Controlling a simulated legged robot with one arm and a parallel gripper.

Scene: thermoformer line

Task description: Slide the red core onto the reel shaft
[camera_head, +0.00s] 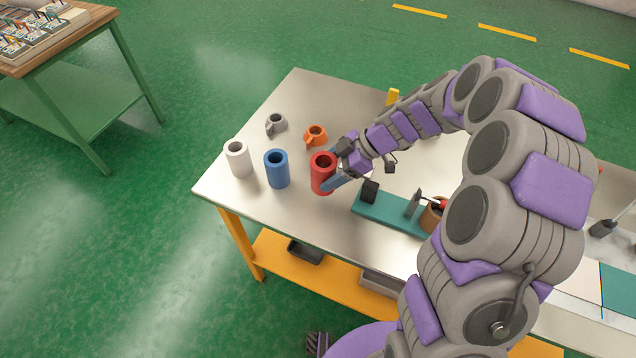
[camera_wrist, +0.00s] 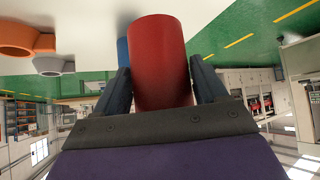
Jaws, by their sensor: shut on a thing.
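The red core (camera_head: 322,177) is an upright hollow cylinder at the middle of the steel table. My gripper (camera_head: 333,168) is shut on its side, with one finger on either side of it. In the wrist view the red core (camera_wrist: 158,62) fills the space between the dark fingers of my gripper (camera_wrist: 160,85). I cannot tell whether its base touches the table. A teal base (camera_head: 388,214) right of the core carries a black cylinder (camera_head: 370,191) and an upright grey plate (camera_head: 413,203). My arm hides its right part, and I cannot clearly make out the reel shaft.
A blue core (camera_head: 277,172) and a white core (camera_head: 238,162) stand left of the red one. An orange collar (camera_head: 316,136) and a grey collar (camera_head: 277,124) lie behind. The steel table (camera_head: 255,220) is bare at its front left.

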